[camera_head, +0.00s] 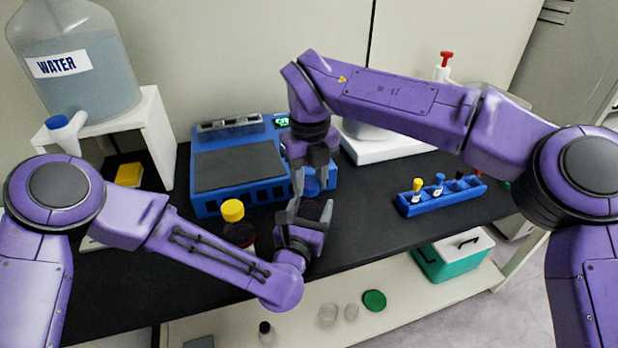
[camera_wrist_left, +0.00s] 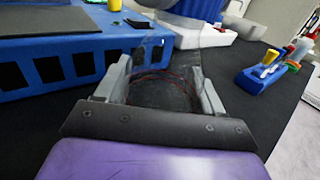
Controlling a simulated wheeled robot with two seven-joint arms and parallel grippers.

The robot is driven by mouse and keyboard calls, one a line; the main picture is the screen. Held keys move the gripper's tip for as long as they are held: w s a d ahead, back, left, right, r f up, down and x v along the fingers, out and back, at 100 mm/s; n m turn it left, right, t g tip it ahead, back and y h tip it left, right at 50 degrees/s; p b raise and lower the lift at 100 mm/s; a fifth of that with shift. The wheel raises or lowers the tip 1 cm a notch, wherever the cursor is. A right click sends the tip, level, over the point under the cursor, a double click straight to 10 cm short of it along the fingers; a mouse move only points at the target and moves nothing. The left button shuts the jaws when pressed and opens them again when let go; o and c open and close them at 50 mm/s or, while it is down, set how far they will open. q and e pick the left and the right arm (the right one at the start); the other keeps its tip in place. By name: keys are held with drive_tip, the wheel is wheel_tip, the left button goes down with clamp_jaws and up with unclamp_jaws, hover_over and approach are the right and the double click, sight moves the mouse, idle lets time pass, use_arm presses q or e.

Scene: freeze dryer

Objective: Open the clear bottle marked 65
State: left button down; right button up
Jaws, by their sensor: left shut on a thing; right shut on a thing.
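A clear bottle (camera_wrist_left: 165,75) stands between the fingers of my left gripper in the left wrist view. My left gripper (camera_head: 312,209) is shut on its body, low over the black bench. My right gripper (camera_head: 312,178) comes down from above and is shut on the bottle's blue cap (camera_head: 311,187). The cap appears to sit at the top of the bottle, but the fingers hide much of the join and I cannot tell whether it is loose. In the head view the bottle is mostly hidden by the grippers. No number 65 is readable.
A blue device (camera_head: 240,165) stands close behind the grippers. A yellow-capped bottle (camera_head: 232,211) is just left of them. A blue tube rack (camera_head: 440,193) is on the right, with a white balance (camera_head: 370,150) behind. A water jug (camera_head: 75,75) stands at far left.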

sight(310, 183)
drive_tip(key=shift+r, duration=0.1)
drive_tip(key=shift+r, duration=1)
drive_tip(key=shift+r, duration=2)
use_arm(q)
drive_tip(key=shift+c, duration=0.2)
unclamp_jaws()
